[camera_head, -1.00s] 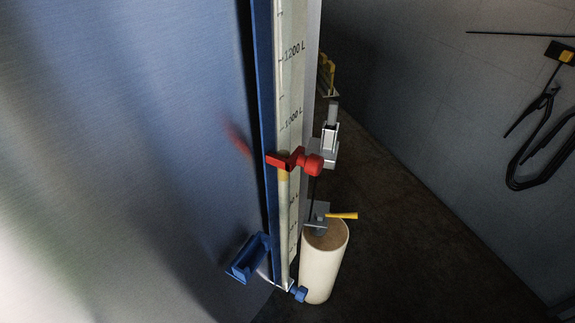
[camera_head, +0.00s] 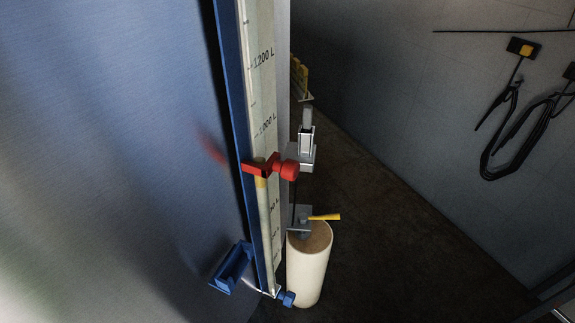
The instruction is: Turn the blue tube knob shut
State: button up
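A small blue knob (camera_head: 287,299) sits at the foot of the sight tube (camera_head: 262,215), low beside the tank. The tube runs up along a white scale board (camera_head: 264,100) with litre marks, edged by a blue rail. A red clamp with a red round knob (camera_head: 289,170) sits partway up the scale. Yellowish liquid seems to show in the tube below the red clamp. I cannot tell how far the blue knob is turned. My gripper is not in view.
The big metal tank (camera_head: 110,170) fills the left. A blue bracket (camera_head: 232,268) juts from its lower side. A cream cylinder (camera_head: 309,268) with a yellow-handled valve (camera_head: 323,217) stands right of the tube. Dark floor (camera_head: 400,260) is clear to the right; cables (camera_head: 520,125) hang on the wall.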

aim_at(289, 298)
jog(key=k+l+u, duration=0.45)
jog(key=u, duration=0.2)
jog(key=i+l, duration=0.3)
jog(key=l, duration=0.2)
jog(key=i+l, duration=0.3)
jog(key=l, duration=0.15)
